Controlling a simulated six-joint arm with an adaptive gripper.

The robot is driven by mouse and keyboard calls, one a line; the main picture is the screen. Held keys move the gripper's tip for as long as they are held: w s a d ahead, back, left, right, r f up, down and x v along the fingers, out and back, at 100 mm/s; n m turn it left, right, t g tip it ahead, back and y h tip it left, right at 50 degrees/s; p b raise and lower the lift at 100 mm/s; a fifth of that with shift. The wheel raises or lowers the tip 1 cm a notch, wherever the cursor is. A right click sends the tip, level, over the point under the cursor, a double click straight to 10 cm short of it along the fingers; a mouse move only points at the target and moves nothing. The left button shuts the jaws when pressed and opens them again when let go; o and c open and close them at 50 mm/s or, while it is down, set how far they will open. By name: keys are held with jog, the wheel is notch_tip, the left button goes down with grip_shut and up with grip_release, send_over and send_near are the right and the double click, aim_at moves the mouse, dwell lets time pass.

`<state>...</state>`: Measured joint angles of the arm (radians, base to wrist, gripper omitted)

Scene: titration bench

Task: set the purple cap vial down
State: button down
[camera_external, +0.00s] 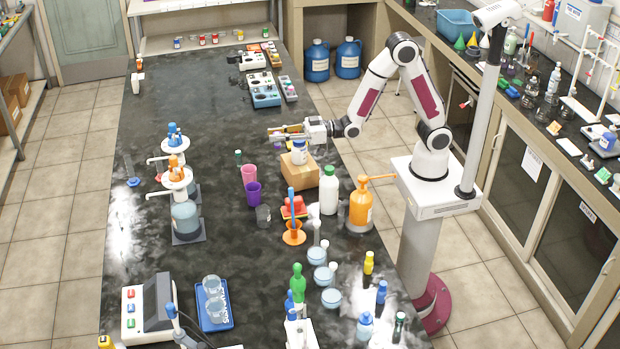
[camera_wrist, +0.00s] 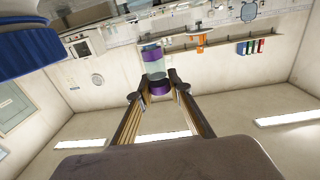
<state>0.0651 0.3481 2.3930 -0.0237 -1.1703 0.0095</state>
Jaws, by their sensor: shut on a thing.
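The purple cap vial (camera_wrist: 153,68) shows in the wrist view as a clear body with purple bands, at the tips of my gripper's two long fingers. My gripper (camera_wrist: 158,88) is shut on it near its purple end. In the external view my gripper (camera_external: 270,133) reaches left over the dark bench (camera_external: 190,85), above and beside a cardboard box.
A white bottle with a blue cap (camera_external: 299,154) stands at the cardboard box (camera_external: 303,173), close under my gripper. Pink (camera_external: 249,174) and purple (camera_external: 253,194) cups stand nearby. Devices with coloured items (camera_external: 264,92) are farther back. The bench's back left is clear.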

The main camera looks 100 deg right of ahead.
jog(key=shift+a+r, duration=0.1)
jog(key=shift+a, duration=0.3)
jog(key=shift+a+f, duration=0.15)
jog(key=shift+f, duration=0.8)
notch_tip(320, 180, down, 7)
jog(key=a+y, duration=0.1)
jog(key=a, duration=0.1)
jog(key=shift+s+n, duration=0.3)
jog(key=shift+s, duration=0.15)
jog(key=shift+a+r, duration=0.1)
jog(key=shift+r, duration=0.15)
